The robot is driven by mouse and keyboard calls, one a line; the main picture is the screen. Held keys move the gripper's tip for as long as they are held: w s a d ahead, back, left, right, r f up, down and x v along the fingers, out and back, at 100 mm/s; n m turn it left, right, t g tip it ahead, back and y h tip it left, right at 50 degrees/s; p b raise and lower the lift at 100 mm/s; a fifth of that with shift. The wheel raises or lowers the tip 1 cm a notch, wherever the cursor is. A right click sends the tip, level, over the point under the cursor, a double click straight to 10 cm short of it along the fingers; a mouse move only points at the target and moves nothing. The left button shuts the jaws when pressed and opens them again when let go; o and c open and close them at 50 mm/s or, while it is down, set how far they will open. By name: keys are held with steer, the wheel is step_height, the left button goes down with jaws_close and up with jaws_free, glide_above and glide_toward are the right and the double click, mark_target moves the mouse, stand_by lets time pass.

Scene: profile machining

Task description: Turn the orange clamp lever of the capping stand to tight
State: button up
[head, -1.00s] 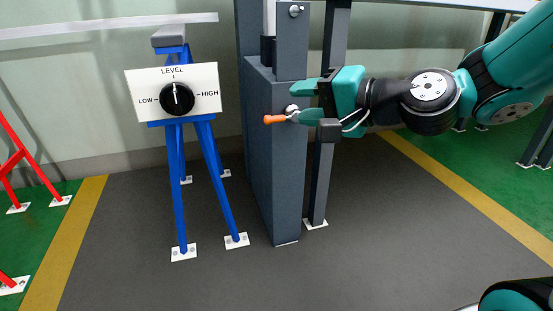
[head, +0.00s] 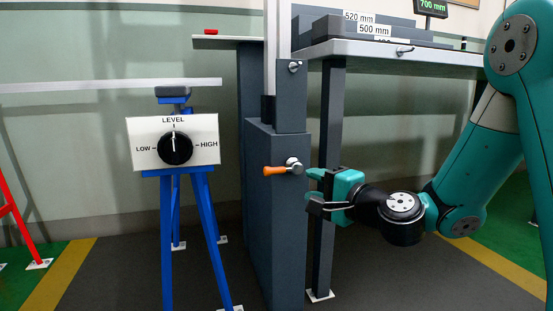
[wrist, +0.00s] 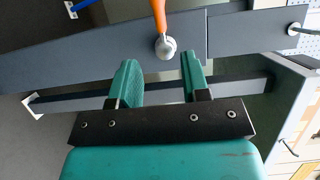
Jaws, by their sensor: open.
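The orange clamp lever (head: 275,170) sits on the dark grey post of the capping stand (head: 274,220). Its handle points left and slightly down from a round metal pivot (head: 294,166). My gripper (head: 311,187) is open and empty, just right of the lever and a little below the pivot. In the wrist view the lever (wrist: 160,14) runs up out of the top edge from its pivot knob (wrist: 166,47). My open fingers (wrist: 159,62) point toward that knob, one on each side, apart from the handle.
A blue trestle with a LEVEL dial (head: 175,148) stands left of the post. A bench (head: 430,56) with labelled grey blocks is at the upper right, its leg (head: 328,130) close behind my gripper. A second metal knob (head: 294,67) is higher on the post.

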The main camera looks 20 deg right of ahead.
mark_target(278, 171)
steer(key=p+x, duration=0.2)
steer(key=x, duration=0.1)
steer(key=p+x, duration=0.3)
steer(key=x, duration=0.1)
steer(key=p+x, duration=0.3)
steer(key=x, duration=0.1)
steer(key=shift+a+r, duration=0.15)
steer(key=shift+r, duration=0.2)
steer(key=shift+w+a+f+p, duration=0.15)
steer(key=shift+w+p, duration=0.25)
steer(key=shift+w, duration=0.05)
steer(key=shift+w+a+f+p, duration=0.15)
steer(key=shift+w+p, duration=0.25)
steer(key=shift+d, duration=0.1)
jaws_close()
